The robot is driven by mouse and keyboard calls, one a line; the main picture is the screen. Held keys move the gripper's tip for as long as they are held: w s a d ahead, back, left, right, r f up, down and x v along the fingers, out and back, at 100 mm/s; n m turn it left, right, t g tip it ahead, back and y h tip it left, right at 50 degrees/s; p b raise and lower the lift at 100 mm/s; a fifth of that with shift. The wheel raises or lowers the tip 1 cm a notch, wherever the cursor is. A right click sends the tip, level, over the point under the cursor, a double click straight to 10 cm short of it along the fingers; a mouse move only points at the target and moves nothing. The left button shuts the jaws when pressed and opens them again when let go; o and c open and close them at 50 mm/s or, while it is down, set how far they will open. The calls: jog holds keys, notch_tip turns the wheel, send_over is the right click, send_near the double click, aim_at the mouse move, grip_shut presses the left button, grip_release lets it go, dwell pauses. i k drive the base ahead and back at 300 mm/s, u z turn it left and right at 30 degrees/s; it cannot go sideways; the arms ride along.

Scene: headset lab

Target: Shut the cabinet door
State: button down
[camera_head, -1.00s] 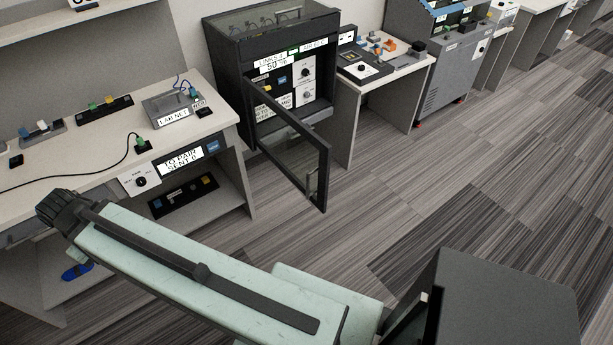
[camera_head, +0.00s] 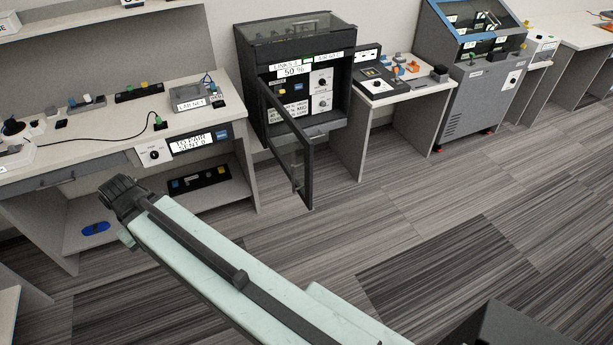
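The black cabinet (camera_head: 298,37) stands against the wall at the top middle, between two benches. Its glass-paned door (camera_head: 285,131) has a black frame and is hinged on the left. The door stands open and swings out toward me over the floor. A handle (camera_head: 297,174) shows near the door's free edge. Labels and dials show inside the cabinet. My arm crosses the lower middle, and its dark end (camera_head: 120,197) is left of the door and apart from it. I cannot make out the fingers of my gripper.
A long bench (camera_head: 95,118) with small devices and a cable stands at left, with a shelf below. A small desk (camera_head: 405,92) stands right of the cabinet, then a grey machine (camera_head: 470,102) with a blue frame. Striped carpet (camera_head: 430,205) is clear at right.

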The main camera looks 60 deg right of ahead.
aim_at(305, 194)
jog(key=u, duration=0.2)
jog(key=i, duration=0.75)
jog(key=z, duration=0.2)
jog(key=k, duration=0.75)
jog(key=u, duration=0.15)
jog(key=i, duration=0.95)
jog(key=z, duration=0.1)
